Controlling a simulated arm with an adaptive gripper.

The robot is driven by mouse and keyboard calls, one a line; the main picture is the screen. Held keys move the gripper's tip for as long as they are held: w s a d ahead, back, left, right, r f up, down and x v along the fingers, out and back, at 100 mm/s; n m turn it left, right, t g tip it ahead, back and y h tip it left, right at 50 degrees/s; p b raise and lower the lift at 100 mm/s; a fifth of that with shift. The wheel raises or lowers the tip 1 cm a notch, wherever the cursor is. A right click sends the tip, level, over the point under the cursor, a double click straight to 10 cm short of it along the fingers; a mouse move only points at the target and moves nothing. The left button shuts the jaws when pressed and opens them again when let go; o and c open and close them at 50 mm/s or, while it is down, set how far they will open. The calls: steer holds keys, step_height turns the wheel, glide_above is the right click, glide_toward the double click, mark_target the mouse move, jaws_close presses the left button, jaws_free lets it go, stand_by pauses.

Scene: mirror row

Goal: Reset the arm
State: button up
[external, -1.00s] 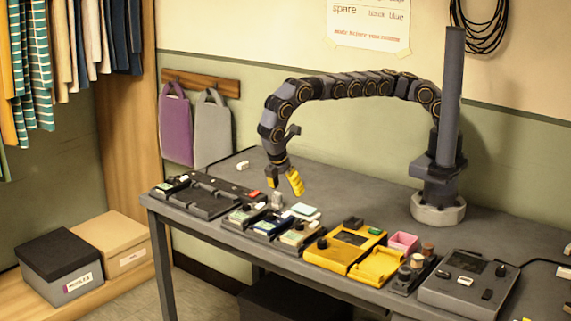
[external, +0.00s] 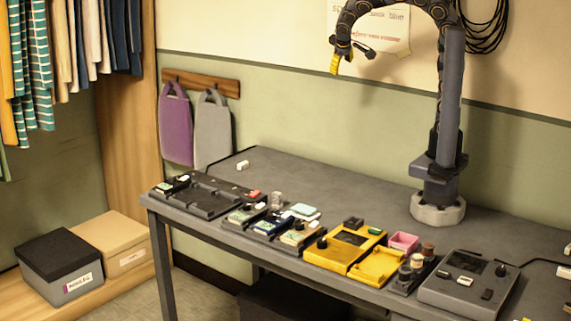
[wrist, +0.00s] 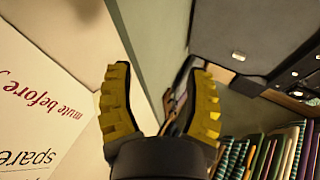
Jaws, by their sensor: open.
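My gripper (external: 341,64) is raised high above the table, in front of the wall sign at the top of the external view. In the wrist view its two yellow ribbed fingers (wrist: 160,105) stand apart with nothing between them. It is open and empty. My arm is folded up over its column, well clear of everything on the table (external: 330,185).
A row of devices lines the table's front edge: a black tray (external: 205,200), small pedals (external: 270,226), a yellow unit (external: 345,250) and a grey box (external: 468,284). A small white block (external: 243,165) lies at the back left. The table's back middle is clear. Cables (external: 485,25) hang at upper right.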

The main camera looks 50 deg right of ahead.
steer(key=s+a+f+g+y, duration=0.1)
steer(key=s+f+g+y, duration=0.2)
steer(key=s, duration=0.9)
steer(key=s+a+f+n+g+y, duration=0.1)
steer(key=s+f+g+y, duration=0.2)
steer(key=s, duration=1)
steer(key=shift+a+f, duration=0.2)
steer(key=shift+a, duration=0.05)
